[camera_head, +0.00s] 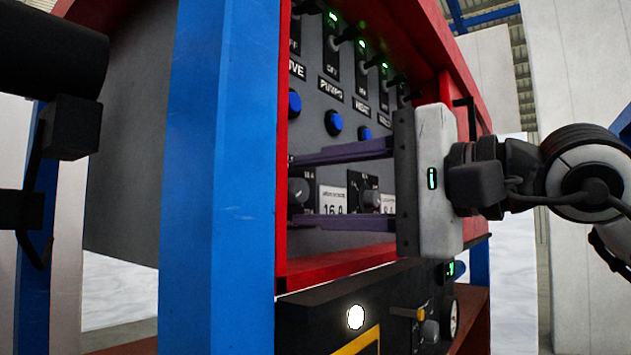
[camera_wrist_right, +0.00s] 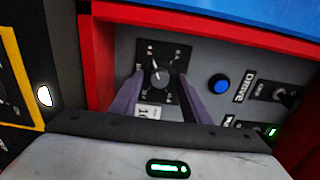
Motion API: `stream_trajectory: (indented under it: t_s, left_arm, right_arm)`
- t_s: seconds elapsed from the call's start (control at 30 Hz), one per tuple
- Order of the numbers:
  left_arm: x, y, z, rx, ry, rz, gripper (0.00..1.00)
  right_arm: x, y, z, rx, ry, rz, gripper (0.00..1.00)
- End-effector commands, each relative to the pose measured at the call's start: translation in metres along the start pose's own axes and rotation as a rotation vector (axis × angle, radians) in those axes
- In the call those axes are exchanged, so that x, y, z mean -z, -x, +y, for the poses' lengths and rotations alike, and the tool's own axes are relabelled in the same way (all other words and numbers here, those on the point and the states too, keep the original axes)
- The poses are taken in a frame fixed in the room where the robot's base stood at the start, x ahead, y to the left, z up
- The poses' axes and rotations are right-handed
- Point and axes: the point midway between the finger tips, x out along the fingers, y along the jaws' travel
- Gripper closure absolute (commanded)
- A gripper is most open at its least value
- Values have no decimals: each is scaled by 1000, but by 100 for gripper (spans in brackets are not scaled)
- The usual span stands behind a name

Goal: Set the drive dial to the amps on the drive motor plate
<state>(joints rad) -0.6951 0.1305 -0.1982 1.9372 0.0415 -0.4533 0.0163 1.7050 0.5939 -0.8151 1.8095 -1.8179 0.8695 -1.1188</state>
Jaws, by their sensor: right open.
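The drive dial (camera_wrist_right: 160,76) is a dark round knob with a pale pointer mark on a black scale plate; its exact setting is too small to read. In the head view the dial (camera_head: 298,190) sits low in the column under the DRIVE label. Beside it is a white plate (camera_head: 333,201) that reads 16 A; in the right wrist view this plate (camera_wrist_right: 150,111) is partly hidden. My right gripper (camera_head: 296,190) is open, its two purple fingers on either side of the dial; contact cannot be told. Dark parts stand at the left edge, but no left gripper fingers show.
A second dial (camera_head: 364,190) and white plate (camera_head: 388,203) sit to the right. Blue buttons (camera_head: 334,123) and switches with green lights (camera_head: 360,43) are above. A blue post (camera_head: 215,190) and the red panel frame (camera_head: 335,264) border the recess closely.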

Motion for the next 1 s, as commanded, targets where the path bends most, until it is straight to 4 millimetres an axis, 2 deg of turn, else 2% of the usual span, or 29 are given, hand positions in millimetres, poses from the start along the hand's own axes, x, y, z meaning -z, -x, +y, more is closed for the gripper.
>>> stream_trajectory:
  t_s: [0.33,0.6,1.0]
  left_arm:
    - [5,-3,-5,7,-4,7,100]
    - [4,-3,-4,6,-5,4,100]
    - [-1,-6,0,-3,-6,4,100]
  right_arm:
    - [0,-6,1,0,-1,0,57]
    - [0,-5,1,-1,-1,0,98]
    - [0,-6,3,-1,-84,0,98]
